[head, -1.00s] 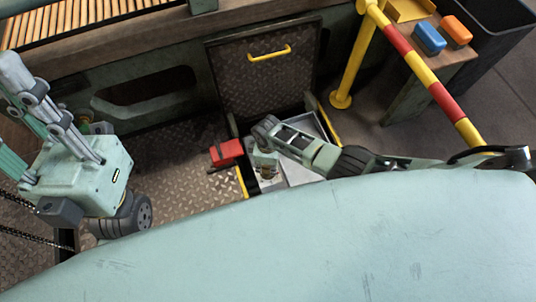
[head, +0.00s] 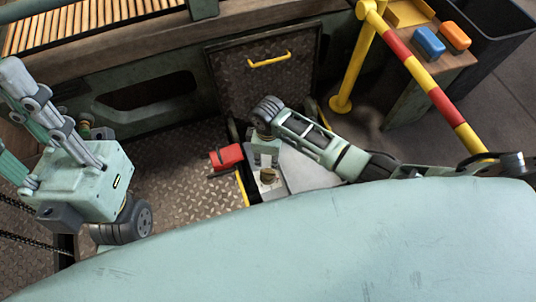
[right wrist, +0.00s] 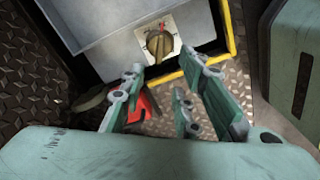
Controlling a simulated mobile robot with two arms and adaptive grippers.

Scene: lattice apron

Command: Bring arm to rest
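My right gripper (head: 266,158) is over the grey box (head: 308,172) on the floor. In the right wrist view its fingers (right wrist: 160,98) are spread apart with nothing between them. A brass-coloured knob (right wrist: 160,46) on a pale plate sits on the box, ahead of the fingertips and apart from them. The knob also shows in the head view (head: 267,176), just below the gripper. My left gripper (head: 45,120) is at the left edge, pointing up and left; its fingertips are not clear.
A red object (head: 227,156) lies left of the box, by a yellow edge. A patterned metal hatch (head: 262,85) with a yellow handle stands behind. A striped rail (head: 420,75) crosses the right side. Blue (head: 429,43) and orange (head: 455,36) blocks sit beyond it.

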